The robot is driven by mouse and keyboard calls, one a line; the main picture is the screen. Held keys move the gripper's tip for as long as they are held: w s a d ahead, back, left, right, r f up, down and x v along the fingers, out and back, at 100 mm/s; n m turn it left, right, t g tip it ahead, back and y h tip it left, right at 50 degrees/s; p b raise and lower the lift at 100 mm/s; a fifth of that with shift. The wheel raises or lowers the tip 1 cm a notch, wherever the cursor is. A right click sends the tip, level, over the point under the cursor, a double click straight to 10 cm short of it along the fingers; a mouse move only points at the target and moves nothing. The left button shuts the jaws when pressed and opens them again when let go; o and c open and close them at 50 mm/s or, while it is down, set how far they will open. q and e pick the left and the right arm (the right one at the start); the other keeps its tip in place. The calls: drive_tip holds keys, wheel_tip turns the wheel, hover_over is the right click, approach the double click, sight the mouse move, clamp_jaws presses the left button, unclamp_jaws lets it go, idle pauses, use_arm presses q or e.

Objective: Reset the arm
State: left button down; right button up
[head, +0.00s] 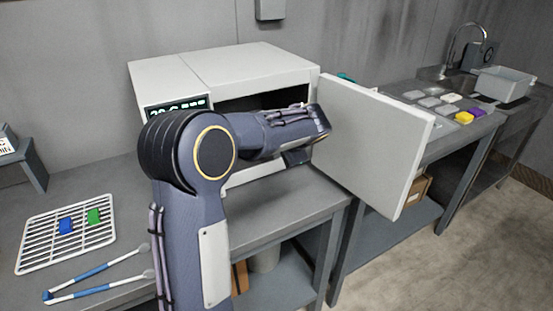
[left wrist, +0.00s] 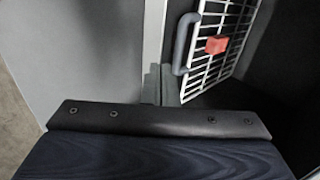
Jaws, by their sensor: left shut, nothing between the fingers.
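My left arm rises at the middle of the head view and bends right across the front of the white oven (head: 250,65), whose door (head: 370,140) stands wide open. My left gripper (left wrist: 161,84) shows in the left wrist view as two grey fingers pressed together, with nothing between them. It is at the oven mouth, between the pale door-side surface and the dark interior. Inside the oven are a white wire rack (left wrist: 236,20) with a red block (left wrist: 216,44) on it and a grey handle (left wrist: 183,45) at its front. In the head view my arm hides most of the opening. My right gripper is not in view.
A white rack (head: 108,233) with a blue block (head: 66,225) and green block (head: 94,216) lies on the left table.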

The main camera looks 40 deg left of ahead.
use_arm(q)
drive_tip(key=v, duration=0.6)
drive_tip(key=shift+d+r, duration=0.25)
drive_tip(key=shift+r, duration=0.05)
drive_tip(key=s+d+f+n+t+h, duration=0.1)
drive_tip(key=s+d+f+n+h, duration=0.1)
drive_tip(key=s+d, duration=0.4)
drive_tip(key=s+d+f+n+t+h, duration=0.1)
drive_tip(key=s+d+f+h, duration=0.3)
drive_tip(key=s, duration=0.8)
drive_tip(key=s+d+f+n+h, duration=0.3)
drive_tip(key=s+d+h, duration=0.2)
drive_tip(key=s+d, duration=0.3)
drive_tip(key=shift+s+d+t, duration=0.25)
drive_tip(key=shift+s+t, duration=0.15)
drive_tip(key=shift+s, duration=0.5)
